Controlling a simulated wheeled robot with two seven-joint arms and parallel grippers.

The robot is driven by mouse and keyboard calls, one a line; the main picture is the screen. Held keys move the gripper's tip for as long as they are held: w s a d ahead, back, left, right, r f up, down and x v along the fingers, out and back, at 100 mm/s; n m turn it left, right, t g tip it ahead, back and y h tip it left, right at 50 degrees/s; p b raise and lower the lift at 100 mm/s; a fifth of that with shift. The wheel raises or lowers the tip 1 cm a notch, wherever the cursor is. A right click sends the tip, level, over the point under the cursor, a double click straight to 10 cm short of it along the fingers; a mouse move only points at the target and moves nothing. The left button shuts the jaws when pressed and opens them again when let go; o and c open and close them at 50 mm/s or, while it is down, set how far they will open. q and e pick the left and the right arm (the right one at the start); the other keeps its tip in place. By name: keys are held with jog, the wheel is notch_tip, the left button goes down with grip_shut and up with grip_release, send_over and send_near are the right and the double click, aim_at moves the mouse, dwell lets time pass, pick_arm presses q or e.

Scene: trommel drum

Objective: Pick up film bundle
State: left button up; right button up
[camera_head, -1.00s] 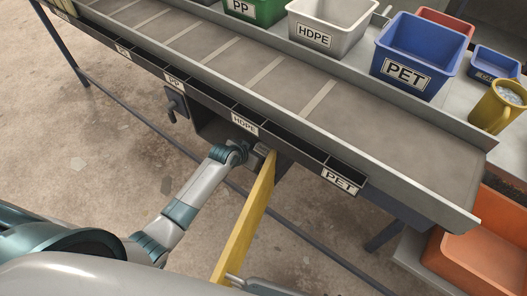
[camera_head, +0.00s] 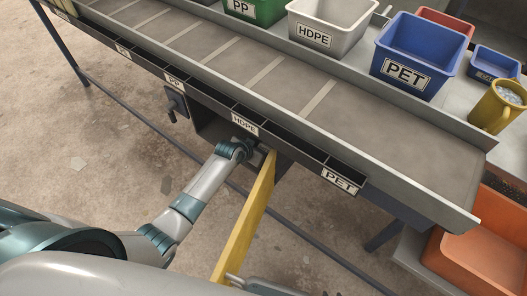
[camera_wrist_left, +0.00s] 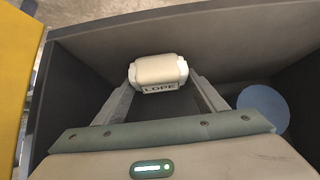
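The film bundle (camera_wrist_left: 157,70) is a small cream-white roll with an LDPE label, inside a dark grey compartment (camera_wrist_left: 235,55) in the left wrist view. My left gripper (camera_wrist_left: 160,75) has its two fingers spread, one at each end of the bundle. I cannot tell whether they press on it. In the head view my left gripper is hidden inside the opening under the conveyor, and only its wrist (camera_head: 238,149) shows there. A grey piece at the bottom edge looks like part of my right gripper (camera_head: 236,281); its fingers are not clear.
A yellow panel (camera_head: 245,222) stands close to the right of my left wrist. A blue disc (camera_wrist_left: 263,108) lies in the compartment. The conveyor (camera_head: 250,82) with its labelled slots runs above. Bins, including a blue PET bin (camera_head: 418,45), and a yellow mug (camera_head: 497,107) stand behind.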

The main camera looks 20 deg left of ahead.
jog(key=shift+s, duration=0.15)
pick_arm(q)
jog(key=shift+a+r, duration=0.1)
jog(key=shift+r, duration=0.05)
pick_arm(e)
jog(key=shift+d+f, duration=0.1)
pick_arm(q)
jog(key=shift+a+r, duration=0.1)
jog(key=shift+r, duration=0.1)
notch_tip(320, 180, up, 6)
jog(key=shift+r, duration=0.1)
jog(key=s+a+b, duration=0.1)
jog(key=s+a, duration=0.3)
jog(key=a, duration=0.5)
jog(key=s+a+b, duration=0.1)
jog(key=s+a, duration=0.3)
jog(key=a, duration=0.4)
jog(key=shift+s+a+b, duration=0.2)
jog(key=shift+a+b, duration=0.15)
jog(key=shift+a, duration=0.05)
pick_arm(e)
jog(key=s+d+g, duration=0.1)
jog(key=d+f+g, duration=0.1)
jog(key=shift+s+d+f+h, duration=0.1)
jog(key=shift+s+d+h, duration=0.2)
jog(key=shift+s, duration=0.05)
pick_arm(q)
jog(key=shift+r, duration=0.1)
